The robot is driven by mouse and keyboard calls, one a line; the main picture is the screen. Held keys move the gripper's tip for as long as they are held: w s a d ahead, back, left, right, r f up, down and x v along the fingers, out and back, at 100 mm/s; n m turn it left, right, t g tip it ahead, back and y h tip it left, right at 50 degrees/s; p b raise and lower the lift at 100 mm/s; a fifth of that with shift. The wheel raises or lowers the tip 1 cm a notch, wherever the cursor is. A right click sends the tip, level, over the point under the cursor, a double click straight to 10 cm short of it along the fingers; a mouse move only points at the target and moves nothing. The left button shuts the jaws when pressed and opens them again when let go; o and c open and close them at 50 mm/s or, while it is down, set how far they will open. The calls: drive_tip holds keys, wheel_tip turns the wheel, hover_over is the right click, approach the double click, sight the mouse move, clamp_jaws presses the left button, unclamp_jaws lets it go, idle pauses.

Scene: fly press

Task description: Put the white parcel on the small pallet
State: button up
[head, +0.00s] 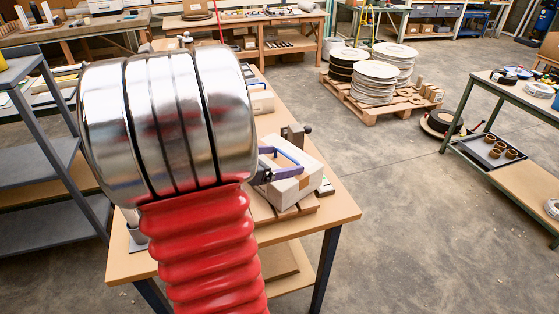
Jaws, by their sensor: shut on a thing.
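The white parcel (291,191) is a pale box near the right edge of the wooden table, in the middle of the head view. My gripper (284,163), with blue-purple fingers, is shut on the parcel from above. The small pallet (297,211), of brown wooden boards, shows just below the parcel on the tabletop. The parcel overlaps the pallet in this view, and I cannot tell whether it touches it or is held slightly above. My arm, red and shiny metal, hides the left part of the table and part of my gripper.
The table (335,213) has bare wood at its front right corner. A dark metal fixture (295,135) stands behind the parcel, and a pale box (261,101) lies farther back. A large floor pallet (372,112) with stacked discs and a right-hand bench (520,110) stand apart across open floor.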

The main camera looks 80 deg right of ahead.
drive_tip(key=shift+f, duration=0.1)
idle(0.3)
drive_tip(key=o, duration=1.9)
drive_tip(key=shift+o, duration=0.2)
drive_tip(key=v, duration=1.2)
drive_tip(key=w+a+m+t+y, duration=0.3)
drive_tip(key=w+a+t, duration=0.1)
drive_tip(key=a, duration=1)
drive_tip(key=w+a+m+t+y, duration=0.4)
drive_tip(key=w+a+t, duration=0.1)
drive_tip(key=a, duration=0.9)
drive_tip(key=w+a+r+m+t+y, duration=0.1)
drive_tip(key=w+a+m+t+y, duration=0.2)
drive_tip(key=a, duration=1.1)
drive_tip(key=w+t, duration=0.1)
drive_tip(key=w, duration=0.2)
drive_tip(key=shift+m+t+y, duration=0.3)
drive_tip(key=shift+t+y, duration=0.1)
drive_tip(key=shift+d+r, duration=0.1)
drive_tip(key=shift+r, duration=0.05)
